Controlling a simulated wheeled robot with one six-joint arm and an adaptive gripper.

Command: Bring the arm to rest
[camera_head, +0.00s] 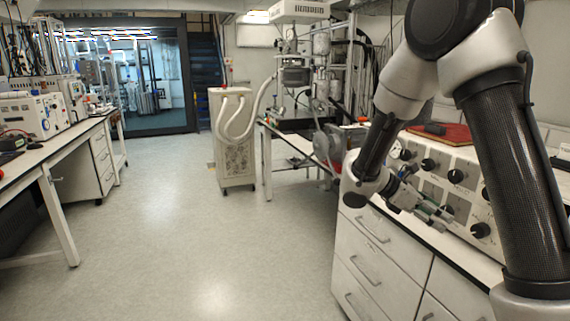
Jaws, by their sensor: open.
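My arm reaches in from the right side of the head view, with its elbow high near the top edge and its forearm angled down to the left. My gripper (436,214) is open, with its fingers pointing right and slightly down. It is in front of the lower part of a white control panel with black knobs (457,176), above the counter edge. I see nothing between the fingers. I cannot tell whether the fingertips touch the panel.
White drawers (375,255) stand below the gripper. A red board (450,132) lies on top of the panel. A white cabinet with hoses (233,150) and a reactor stand (295,77) are farther back. A left bench (65,142) holds instruments. The middle floor is clear.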

